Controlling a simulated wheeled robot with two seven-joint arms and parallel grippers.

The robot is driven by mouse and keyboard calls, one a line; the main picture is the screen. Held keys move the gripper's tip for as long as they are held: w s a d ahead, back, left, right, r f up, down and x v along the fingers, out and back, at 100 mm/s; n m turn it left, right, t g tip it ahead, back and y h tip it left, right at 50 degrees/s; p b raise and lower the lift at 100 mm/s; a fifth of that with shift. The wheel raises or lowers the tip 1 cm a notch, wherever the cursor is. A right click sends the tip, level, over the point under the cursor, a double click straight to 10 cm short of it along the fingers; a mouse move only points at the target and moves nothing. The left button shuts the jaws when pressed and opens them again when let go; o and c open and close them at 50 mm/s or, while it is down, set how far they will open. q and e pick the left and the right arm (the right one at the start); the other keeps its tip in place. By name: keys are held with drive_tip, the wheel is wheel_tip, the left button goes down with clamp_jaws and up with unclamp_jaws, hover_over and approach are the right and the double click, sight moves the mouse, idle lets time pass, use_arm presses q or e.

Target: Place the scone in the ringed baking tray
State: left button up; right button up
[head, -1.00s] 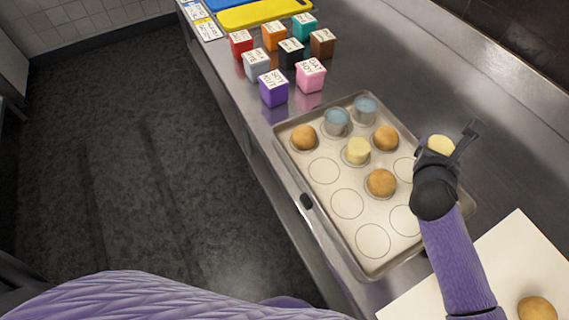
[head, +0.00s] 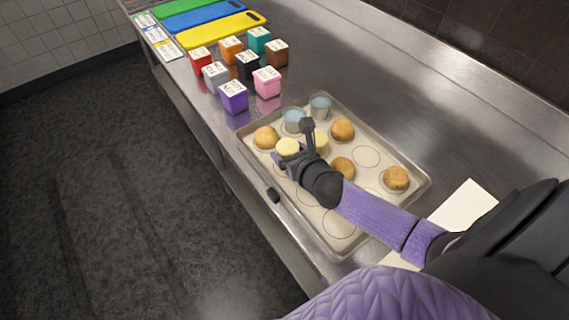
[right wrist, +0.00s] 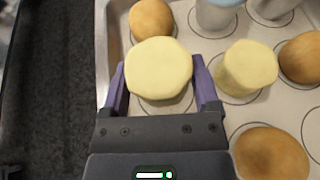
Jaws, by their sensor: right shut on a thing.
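The right gripper (head: 289,153) is shut on a pale yellow scone (head: 287,146) and holds it over the left part of the ringed baking tray (head: 417,196). In the right wrist view the scone (right wrist: 158,68) sits between the two purple fingers. A second pale scone (head: 321,142) stands on the tray just right of the gripper; it also shows in the right wrist view (right wrist: 250,66). Whether the held scone touches the tray I cannot tell. My arm hides some rings. The left gripper is not in view.
Several brown buns, such as one (head: 266,137) near the gripper, and two blue-topped cups (head: 293,119) (head: 320,106) occupy other rings. Labelled cubes (head: 233,96) and coloured boards (head: 220,31) stand beyond the tray.

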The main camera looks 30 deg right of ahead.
wheel_tip(320, 180, down, 3)
drive_tip(key=shift+f+b, duration=0.15)
drive_tip(key=shift+b, duration=0.6)
drive_tip(key=shift+r, duration=0.2)
drive_tip(key=shift+f, duration=0.1)
drive_tip(key=o, duration=1.1)
drive_tip(key=shift+s+r+p, duration=0.25)
drive_tip(key=shift+s+p, duration=0.05)
drive_tip(key=shift+p, duration=0.05)
drive_tip(key=p+v, duration=0.2)
drive_tip(key=v, duration=0.9)
drive_tip(key=shift+s, duration=0.25)
